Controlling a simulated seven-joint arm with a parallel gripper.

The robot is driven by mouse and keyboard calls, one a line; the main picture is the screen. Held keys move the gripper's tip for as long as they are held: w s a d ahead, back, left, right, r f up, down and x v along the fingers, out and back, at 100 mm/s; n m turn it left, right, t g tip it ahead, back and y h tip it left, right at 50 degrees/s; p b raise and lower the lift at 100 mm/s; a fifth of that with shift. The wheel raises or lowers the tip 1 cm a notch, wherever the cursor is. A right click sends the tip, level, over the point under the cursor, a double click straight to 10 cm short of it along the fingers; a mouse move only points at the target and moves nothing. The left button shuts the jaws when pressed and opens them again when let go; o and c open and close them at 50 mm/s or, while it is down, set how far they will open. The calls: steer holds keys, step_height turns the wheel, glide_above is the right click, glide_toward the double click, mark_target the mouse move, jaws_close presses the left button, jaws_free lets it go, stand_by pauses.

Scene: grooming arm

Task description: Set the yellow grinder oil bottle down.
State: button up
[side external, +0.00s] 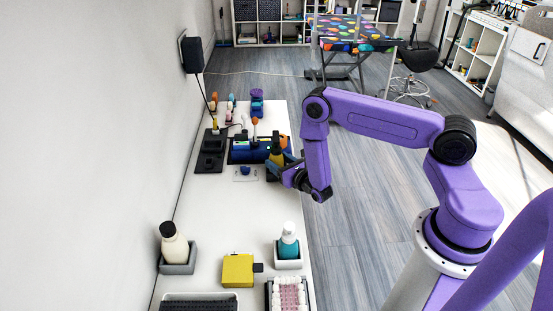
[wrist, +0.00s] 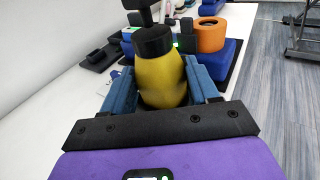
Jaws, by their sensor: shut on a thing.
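The yellow grinder oil bottle (wrist: 160,80) with a black cap is upright between the two blue fingers of my gripper (wrist: 163,88) in the wrist view. The fingers are shut on its body, one on each side. In the side external view the bottle (side external: 277,154) is small and partly hidden, at the right edge of the white table just in front of the dark blue tray (side external: 240,157). My gripper (side external: 281,165) reaches it from the right. The bottle's base is hidden, so I cannot tell whether it touches the table.
A black holder (side external: 209,160) lies left of the tray. An orange ring-shaped thing (wrist: 211,35) is beyond the bottle. A cream bottle (side external: 174,248), a teal bottle (side external: 288,246) and a yellow box (side external: 238,270) are at the near end. The table's middle (side external: 235,212) is clear.

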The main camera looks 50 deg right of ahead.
mark_target(279, 153)
steer(key=shift+r, duration=1.85)
steer(key=s+a+r, duration=0.3)
steer(key=s+a, duration=0.6)
steer(key=s, duration=0.2)
steer(key=shift+w+d+f, duration=0.1)
steer(key=shift+d+f, duration=0.05)
steer(key=shift+f, duration=1.8)
steer(key=shift+w+d+f, duration=0.1)
steer(key=shift+f, duration=1.8)
steer(key=o, duration=1.2)
steer(key=shift+f, duration=0.15)
